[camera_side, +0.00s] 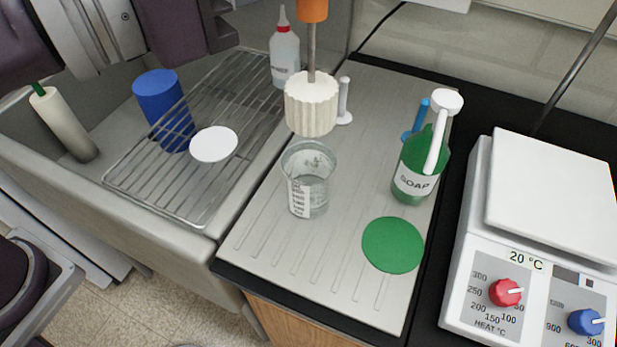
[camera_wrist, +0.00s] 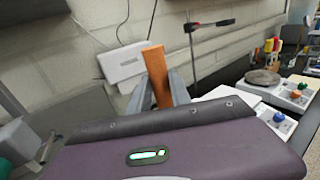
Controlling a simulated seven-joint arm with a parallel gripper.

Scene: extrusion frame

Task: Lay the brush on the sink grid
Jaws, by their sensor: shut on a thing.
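The brush (camera_side: 311,104) has a white ribbed head, a thin metal shaft and an orange handle. It hangs upright, head down, above the glass beaker (camera_side: 308,182), apart from the grid. My gripper (camera_wrist: 158,88) is shut on the brush's orange handle (camera_wrist: 156,72) in the wrist view. In the side view the gripper is out of frame above the handle. The sink grid (camera_side: 236,104) is a wire rack over the sink at left, to the left of the brush. A white disc (camera_side: 214,144) lies on it.
A blue cylinder (camera_side: 156,92) stands at the grid's left side, partly behind its wires. A wash bottle (camera_side: 285,58) stands behind the grid. A green soap bottle (camera_side: 416,183), a green disc (camera_side: 392,245) and a hotplate (camera_side: 545,190) are at right. The grid's near part is bare.

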